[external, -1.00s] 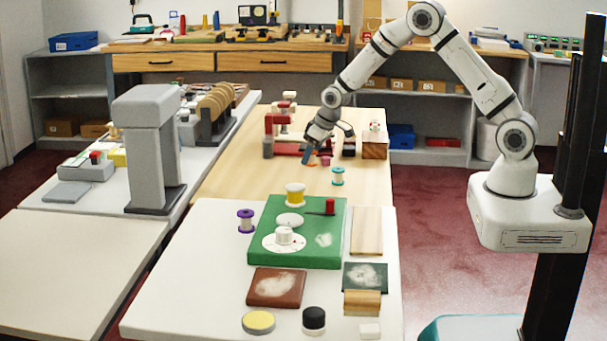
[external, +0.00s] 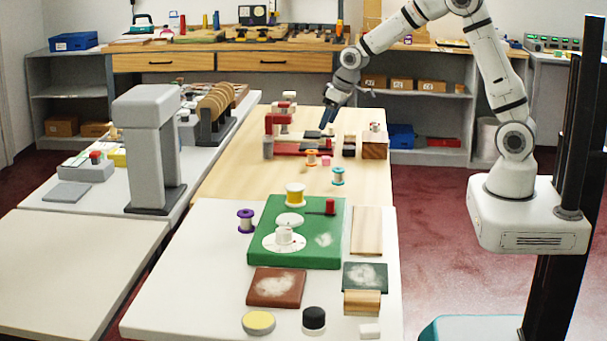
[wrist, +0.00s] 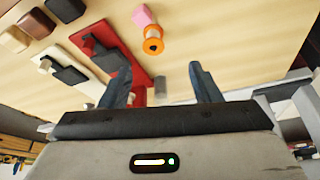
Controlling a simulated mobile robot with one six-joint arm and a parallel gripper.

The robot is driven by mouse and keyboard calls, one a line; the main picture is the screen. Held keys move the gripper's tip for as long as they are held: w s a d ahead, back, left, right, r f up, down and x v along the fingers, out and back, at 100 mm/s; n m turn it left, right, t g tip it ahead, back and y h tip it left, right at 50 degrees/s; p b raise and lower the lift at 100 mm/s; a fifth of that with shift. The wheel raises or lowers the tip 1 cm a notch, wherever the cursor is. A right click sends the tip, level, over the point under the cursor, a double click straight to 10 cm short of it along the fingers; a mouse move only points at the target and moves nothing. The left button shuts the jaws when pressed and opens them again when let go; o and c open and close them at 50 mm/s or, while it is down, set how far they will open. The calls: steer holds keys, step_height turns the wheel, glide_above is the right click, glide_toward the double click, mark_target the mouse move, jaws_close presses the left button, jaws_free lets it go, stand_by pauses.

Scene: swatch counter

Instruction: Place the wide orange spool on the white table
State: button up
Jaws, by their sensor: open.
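A teal spool (external: 338,175) stands right of the orange one. A red device (external: 280,130) and a wooden block (external: 375,149) are near my gripper. A yellow spool (external: 295,194) is on the green mat (external: 270,215); a purple spool (external: 246,220) stands left of it.

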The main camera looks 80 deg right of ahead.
steer(key=s+a+r+n, duration=0.1)
steer(key=s+a+r, duration=0.1)
steer(key=s+a, duration=0.3)
steer(key=s+a+r, duration=0.3)
steer(key=s+a, duration=0.2)
steer(key=s, duration=0.3)
steer(key=s+a+r+n+g+y, duration=0.1)
steer(key=s+a+r, duration=0.2)
steer(key=s+a, duration=0.3)
steer(key=shift+s+r+n, duration=0.15)
steer(key=shift+s+n, duration=0.15)
steer(key=shift+s, duration=0.4)
steer(key=shift+o, duration=0.4)
steer(key=s+a, duration=0.3)
steer(key=s, duration=0.5)
steer(key=shift+s+f+n+g, duration=0.3)
steer(key=shift+f+n, duration=0.1)
steer(key=shift+w, duration=0.15)
